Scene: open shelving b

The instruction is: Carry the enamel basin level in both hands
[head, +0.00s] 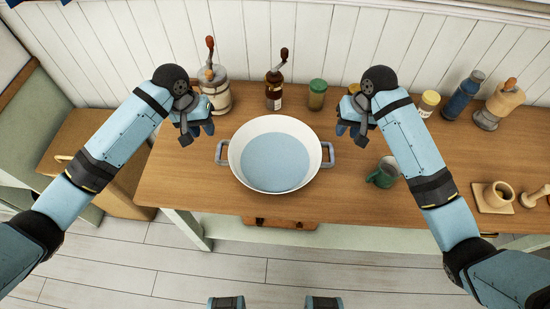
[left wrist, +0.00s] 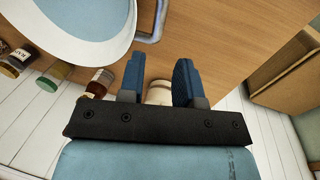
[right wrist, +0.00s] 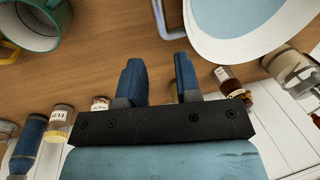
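The enamel basin (head: 275,155) is white outside with a pale blue inside bottom and a grey-blue handle on each side. It stands level on the wooden table and looks empty. My left gripper (head: 197,133) is open and empty, above the table to the upper left of the left handle (head: 221,152). My right gripper (head: 352,133) is open and empty, to the upper right of the right handle (head: 328,155). Neither gripper touches the basin. The basin's rim shows in the left wrist view (left wrist: 120,52) and in the right wrist view (right wrist: 215,47).
A green mug (head: 383,173) stands right of the basin. A wooden holder (head: 493,197) sits far right. The table (head: 190,195) is clear in front of the basin.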

